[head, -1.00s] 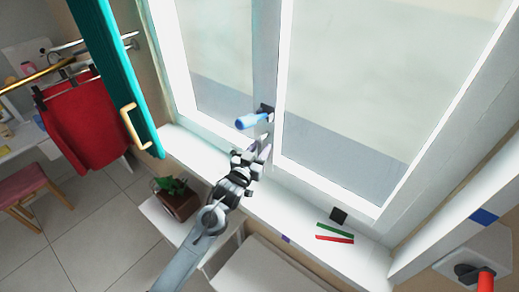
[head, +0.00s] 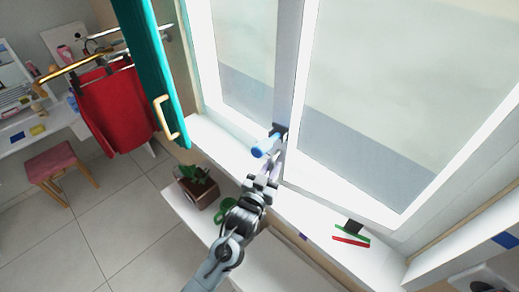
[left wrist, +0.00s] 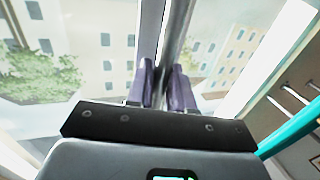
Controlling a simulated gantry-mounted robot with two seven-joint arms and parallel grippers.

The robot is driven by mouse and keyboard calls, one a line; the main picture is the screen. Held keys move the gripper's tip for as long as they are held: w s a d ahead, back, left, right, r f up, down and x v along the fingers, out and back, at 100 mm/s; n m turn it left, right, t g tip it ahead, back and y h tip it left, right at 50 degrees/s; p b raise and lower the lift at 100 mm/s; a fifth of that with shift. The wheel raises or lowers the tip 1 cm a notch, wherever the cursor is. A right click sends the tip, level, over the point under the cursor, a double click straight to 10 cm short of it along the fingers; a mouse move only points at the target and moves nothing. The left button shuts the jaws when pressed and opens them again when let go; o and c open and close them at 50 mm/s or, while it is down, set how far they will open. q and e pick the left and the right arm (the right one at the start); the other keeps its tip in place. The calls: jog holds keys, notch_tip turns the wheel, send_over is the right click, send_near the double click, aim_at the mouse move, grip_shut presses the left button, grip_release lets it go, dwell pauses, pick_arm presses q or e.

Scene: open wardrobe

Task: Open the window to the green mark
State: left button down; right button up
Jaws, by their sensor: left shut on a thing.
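The window sash (head: 340,194) is a white-framed pane on the right of the head view. Its blue handle (head: 266,147) sticks out from the left edge. My left gripper (head: 269,168) is shut on the window's edge, just below the handle. In the left wrist view its purple-grey fingers (left wrist: 162,88) stand on either side of a grey upright. My right gripper is out of view.
A teal door (head: 152,70) with a yellow handle stands open at left, near a red garment (head: 108,110) on a rail. A potted plant (head: 197,188) stands on a low white shelf beside my left arm. The tiled floor at left is mostly clear.

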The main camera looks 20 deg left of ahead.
pick_arm(q)
jog(key=shift+s, duration=0.55)
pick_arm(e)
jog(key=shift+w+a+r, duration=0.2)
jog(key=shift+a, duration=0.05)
pick_arm(q)
jog(key=c, duration=1.2)
grip_release()
jog(key=shift+w, duration=0.1)
jog(key=shift+o, duration=0.2)
jog(key=s+a+b, duration=0.1)
jog(key=s, duration=0.9)
jog(key=shift+s+a, duration=0.2)
jog(key=shift+s, duration=0.2)
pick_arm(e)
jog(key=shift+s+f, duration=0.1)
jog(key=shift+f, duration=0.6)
